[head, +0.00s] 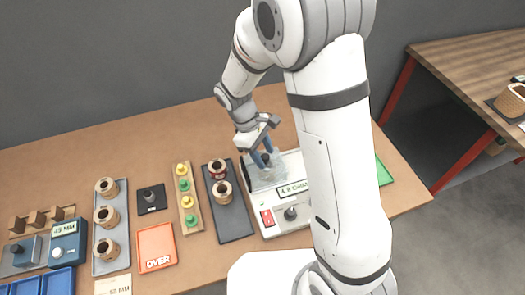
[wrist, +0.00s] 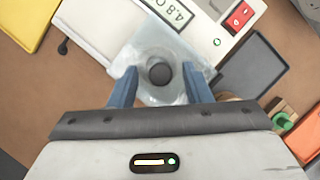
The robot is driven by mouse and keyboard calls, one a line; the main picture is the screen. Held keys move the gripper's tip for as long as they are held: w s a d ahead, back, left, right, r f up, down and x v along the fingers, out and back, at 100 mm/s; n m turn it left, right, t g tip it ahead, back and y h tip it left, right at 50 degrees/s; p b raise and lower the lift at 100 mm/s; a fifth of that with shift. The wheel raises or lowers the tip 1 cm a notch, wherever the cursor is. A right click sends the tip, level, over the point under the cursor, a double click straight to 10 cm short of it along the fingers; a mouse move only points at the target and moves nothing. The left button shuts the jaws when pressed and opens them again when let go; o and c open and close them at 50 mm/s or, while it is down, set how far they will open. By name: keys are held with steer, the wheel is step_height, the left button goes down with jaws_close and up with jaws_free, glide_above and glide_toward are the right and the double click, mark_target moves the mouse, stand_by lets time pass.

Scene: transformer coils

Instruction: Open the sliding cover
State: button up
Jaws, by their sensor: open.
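The clear sliding cover (head: 268,179) sits on the left part of a white machine (head: 268,222). In the wrist view the cover (wrist: 142,50) is a see-through, pale shape around a dark round post or knob (wrist: 160,74). My gripper (head: 263,160) is right over the cover, pointing down. In the wrist view the two blue fingers of my gripper (wrist: 159,68) are apart, one on each side of the dark knob, with a gap to it. Whether the fingertips touch the cover, I cannot tell. My arm hides the right part of the machine in the head view.
The machine has a red switch (head: 267,217) and a dark knob (head: 290,214) at its front. To the left stand a dark tray (head: 234,222) with coils, a wooden strip with coloured pegs, an orange tray (head: 156,247) and a grey tray (head: 119,232) with coils.

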jaws_close()
stand_by(0.4)
